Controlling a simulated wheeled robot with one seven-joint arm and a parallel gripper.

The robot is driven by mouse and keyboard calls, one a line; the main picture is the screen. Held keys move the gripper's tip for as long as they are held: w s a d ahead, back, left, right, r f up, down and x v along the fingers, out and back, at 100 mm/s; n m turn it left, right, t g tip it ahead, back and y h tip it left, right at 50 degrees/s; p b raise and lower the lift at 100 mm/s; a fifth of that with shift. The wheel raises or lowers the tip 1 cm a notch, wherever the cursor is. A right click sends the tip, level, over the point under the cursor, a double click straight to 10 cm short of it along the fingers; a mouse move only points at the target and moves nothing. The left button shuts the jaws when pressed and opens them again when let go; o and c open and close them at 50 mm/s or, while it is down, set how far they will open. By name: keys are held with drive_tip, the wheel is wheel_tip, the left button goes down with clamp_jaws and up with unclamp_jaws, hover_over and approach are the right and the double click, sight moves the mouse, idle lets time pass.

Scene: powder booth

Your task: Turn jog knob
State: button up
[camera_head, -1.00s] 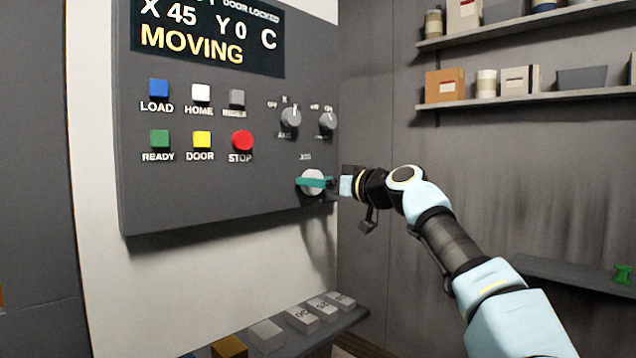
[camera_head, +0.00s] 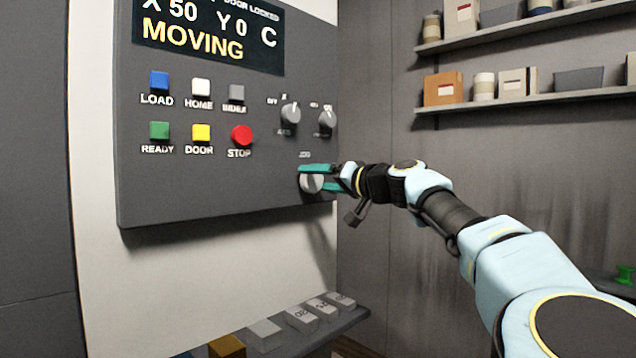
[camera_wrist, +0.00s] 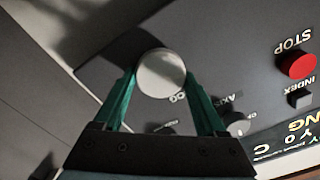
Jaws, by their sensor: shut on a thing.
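The jog knob (camera_head: 312,183) is a round, pale grey dial low on the right of the dark control panel (camera_head: 190,200), below its JOG label. My gripper (camera_head: 318,177) reaches it from the right, with one teal finger above the knob and the other at its lower right. In the wrist view the knob (camera_wrist: 161,74) sits between the two teal fingertips, and my gripper (camera_wrist: 160,78) is shut on it. The display (camera_head: 205,35) reads X 50, Y 0, C and MOVING.
Two smaller knobs, one of them the axis knob (camera_head: 290,113), are above the jog knob. The red STOP button (camera_head: 242,134) is to its left, among several coloured buttons. A ledge with blocks (camera_head: 302,319) is below the panel. Loaded shelves (camera_head: 520,105) are on the right wall.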

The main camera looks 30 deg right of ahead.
drive_tip(key=shift+m, duration=0.4)
drive_tip(key=o, duration=1.3)
drive_tip(key=shift+s+d+b, duration=0.35)
drive_tip(key=shift+s+b, duration=0.35)
drive_tip(key=shift+s, duration=1.1)
drive_tip(key=shift+s+d+b, duration=0.35)
drive_tip(key=shift+s+b, duration=0.4)
drive_tip(key=shift+s, duration=1)
drive_tip(key=shift+s+d+b, duration=0.35)
drive_tip(key=shift+s+b, duration=0.35)
drive_tip(key=shift+s, duration=1.1)
